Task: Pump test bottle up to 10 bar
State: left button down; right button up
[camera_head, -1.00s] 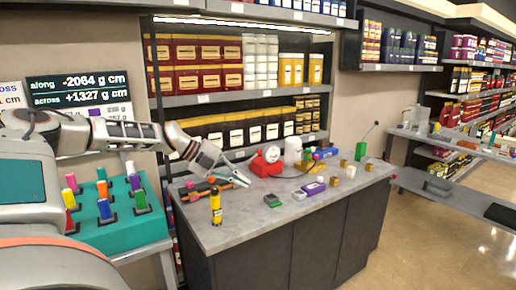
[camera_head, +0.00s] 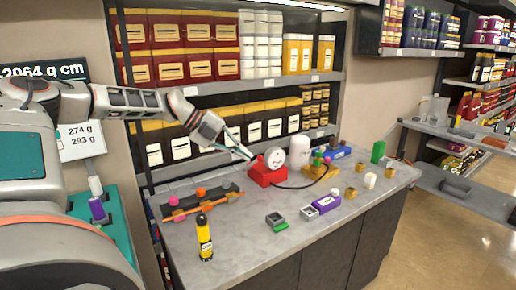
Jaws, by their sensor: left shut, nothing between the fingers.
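A red pump unit (camera_head: 267,175) with a round white-faced gauge (camera_head: 273,157) stands towards the back of the grey counter; the gauge reading is too small to make out. A white bottle-like cylinder (camera_head: 299,149) stands just behind and right of it, probably the test bottle. A dark hose runs from the red unit to a yellow-based fitting (camera_head: 321,173) with green and red parts. My left gripper (camera_head: 247,154) comes in from the left, shut and empty, with its tip just left of the gauge; I cannot tell whether it touches. My right gripper is not in view.
A yellow-and-black cylinder (camera_head: 204,238) stands at the counter's front left. A dark rack (camera_head: 168,214) with orange and pink parts lies behind it. A purple box (camera_head: 327,203), a grey device (camera_head: 275,218) and small brass blocks lie right. Shelves stand behind.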

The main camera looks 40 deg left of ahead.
aim_at(260, 159)
jog(key=i+j, duration=0.7)
jog(key=j, duration=0.2)
